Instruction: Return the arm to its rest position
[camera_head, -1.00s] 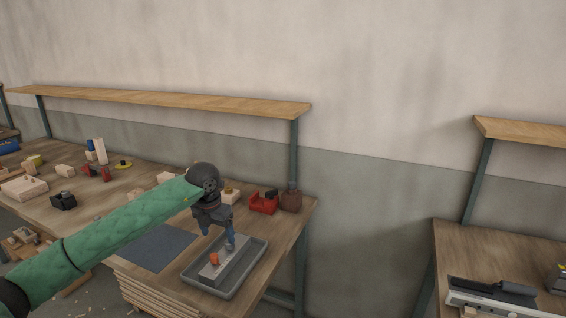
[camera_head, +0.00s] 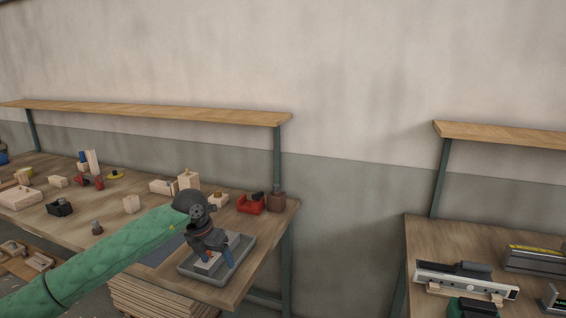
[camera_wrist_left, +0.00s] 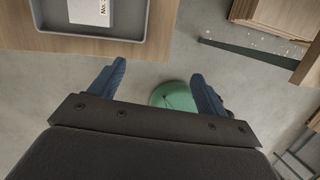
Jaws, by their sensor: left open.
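My left arm (camera_head: 110,262), in a green sleeve, comes in from the left in the head view. Its gripper (camera_head: 222,262) is at the near right corner of the long workbench, in front of the grey tray (camera_head: 208,277). In the left wrist view the two blue fingers of the left gripper (camera_wrist_left: 160,85) are spread apart with nothing between them. They hang over the floor, beyond the edge of the bench. The tray (camera_wrist_left: 95,40) shows at the top left there, with a pale block (camera_wrist_left: 92,12) in it.
A second bench (camera_head: 470,242) with a level-like tool (camera_head: 465,282) stands at the right. A gap separates the benches.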

